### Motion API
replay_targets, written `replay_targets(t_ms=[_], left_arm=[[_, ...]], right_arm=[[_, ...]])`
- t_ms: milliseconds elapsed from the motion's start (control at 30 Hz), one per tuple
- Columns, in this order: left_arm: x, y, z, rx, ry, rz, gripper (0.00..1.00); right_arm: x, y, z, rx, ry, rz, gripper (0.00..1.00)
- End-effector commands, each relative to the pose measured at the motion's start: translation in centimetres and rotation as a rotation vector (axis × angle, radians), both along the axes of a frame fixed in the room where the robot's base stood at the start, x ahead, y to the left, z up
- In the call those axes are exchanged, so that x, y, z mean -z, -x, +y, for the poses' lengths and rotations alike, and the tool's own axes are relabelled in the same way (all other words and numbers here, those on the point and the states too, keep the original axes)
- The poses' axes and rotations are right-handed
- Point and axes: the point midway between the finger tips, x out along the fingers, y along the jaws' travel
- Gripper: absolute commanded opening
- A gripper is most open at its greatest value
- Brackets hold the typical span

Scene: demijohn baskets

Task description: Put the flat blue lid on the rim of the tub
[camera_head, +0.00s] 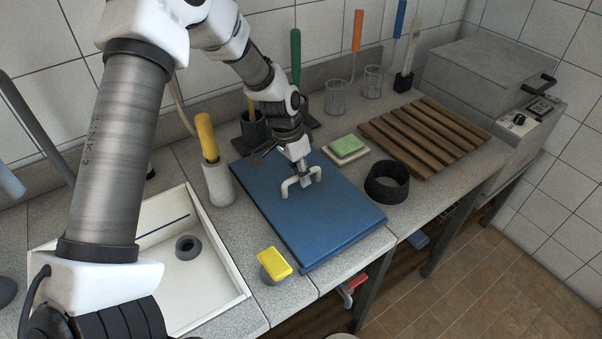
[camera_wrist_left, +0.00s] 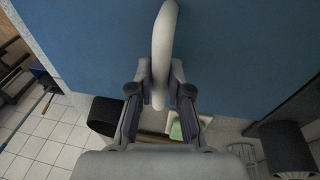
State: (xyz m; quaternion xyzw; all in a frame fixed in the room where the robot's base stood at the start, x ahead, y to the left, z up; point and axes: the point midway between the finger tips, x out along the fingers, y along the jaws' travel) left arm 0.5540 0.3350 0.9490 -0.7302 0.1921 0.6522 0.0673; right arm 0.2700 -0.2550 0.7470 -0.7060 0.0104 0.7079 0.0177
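The flat blue lid (camera_head: 335,215) lies level over the middle of the counter, with a pale arched handle (camera_head: 301,184) on top. I cannot tell what is under it. In the left wrist view the lid (camera_wrist_left: 250,45) fills the upper part. My left gripper (camera_head: 296,160) is above the lid at the handle; in the wrist view its fingers (camera_wrist_left: 160,75) close on both sides of the handle (camera_wrist_left: 163,40). A white basin (camera_head: 222,262) with a raised rim is at the left; I cannot tell if it is the tub. My right gripper is out of view.
A yellow-topped block (camera_head: 273,263) and a yellow-handled holder (camera_head: 216,180) stand left of the lid. A black ring (camera_head: 386,183), a green sponge (camera_head: 346,146) and a slatted wooden rack (camera_head: 424,137) are to the right. A grey machine (camera_head: 480,75) stands at the far right.

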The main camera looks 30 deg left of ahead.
Motion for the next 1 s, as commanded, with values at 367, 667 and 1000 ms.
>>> replay_targets(t_ms=[367,667,1000], left_arm=[[-0.3,0.0,0.0,0.000,0.000,-0.001,0.40],[-5.8,0.3,1.1,-0.001,0.002,-0.007,0.40],[-11.8,0.9,2.3,0.000,0.000,-0.002,0.40]], right_arm=[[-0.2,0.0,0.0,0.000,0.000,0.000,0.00],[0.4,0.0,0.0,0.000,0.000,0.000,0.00],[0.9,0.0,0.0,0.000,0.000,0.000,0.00]])
